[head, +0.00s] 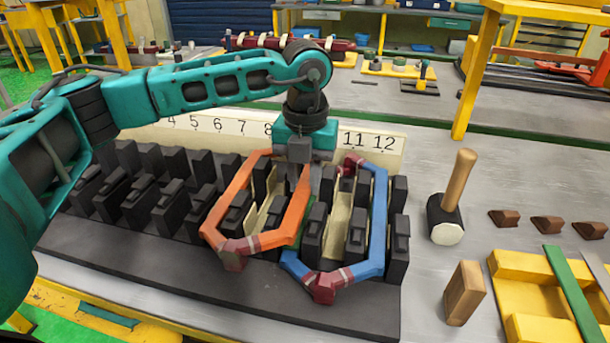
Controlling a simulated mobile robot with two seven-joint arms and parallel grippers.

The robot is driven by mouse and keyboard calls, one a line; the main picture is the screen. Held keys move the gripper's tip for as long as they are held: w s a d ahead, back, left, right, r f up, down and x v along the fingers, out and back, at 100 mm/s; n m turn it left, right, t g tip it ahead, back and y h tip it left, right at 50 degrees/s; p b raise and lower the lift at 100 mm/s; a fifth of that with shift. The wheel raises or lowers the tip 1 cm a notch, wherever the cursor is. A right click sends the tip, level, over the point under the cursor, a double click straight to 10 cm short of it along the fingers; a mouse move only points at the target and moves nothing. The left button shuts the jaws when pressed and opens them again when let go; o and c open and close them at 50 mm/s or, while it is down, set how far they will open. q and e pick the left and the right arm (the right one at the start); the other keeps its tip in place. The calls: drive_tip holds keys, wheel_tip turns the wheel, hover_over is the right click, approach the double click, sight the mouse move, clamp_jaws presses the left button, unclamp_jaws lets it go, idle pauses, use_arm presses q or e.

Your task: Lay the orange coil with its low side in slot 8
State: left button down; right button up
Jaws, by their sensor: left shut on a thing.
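The orange coil (236,190) is a six-sided loop with dark red taped ends, lying over the black stator teeth (172,207) below the numbers 7 to 10. My left gripper (299,172) points down from above and is shut on the coil's right side near its far end. The coil's left side runs along the teeth near the number 8; I cannot tell how deep it sits in a slot. The number strip (225,127) shows 4 to 8, 11 and 12; my gripper hides the numbers between. My right gripper is out of view.
A blue coil (378,215) lies to the right, its left side partly under the orange one. A mallet (448,205), a wooden block (464,293), several brown wedges (547,224) and a yellow tray (520,265) stand right of the stator. Grey bench shows between them.

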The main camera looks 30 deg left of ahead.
use_arm(q)
drive_tip(key=shift+f+b, duration=0.4)
drive_tip(key=shift+f, duration=0.25)
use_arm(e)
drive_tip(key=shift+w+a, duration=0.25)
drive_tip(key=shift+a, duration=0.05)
use_arm(q)
drive_tip(key=shift+f+b, duration=0.45)
drive_tip(key=shift+f, duration=0.15)
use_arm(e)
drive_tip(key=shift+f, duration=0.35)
use_arm(q)
drive_tip(key=c, duration=0.8)
unclamp_jaws()
drive_tip(key=shift+r, duration=0.15)
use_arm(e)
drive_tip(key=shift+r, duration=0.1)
use_arm(q)
drive_tip(key=shift+r+p, duration=0.5)
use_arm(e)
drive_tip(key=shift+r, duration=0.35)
use_arm(q)
drive_tip(key=shift+r, duration=0.25)
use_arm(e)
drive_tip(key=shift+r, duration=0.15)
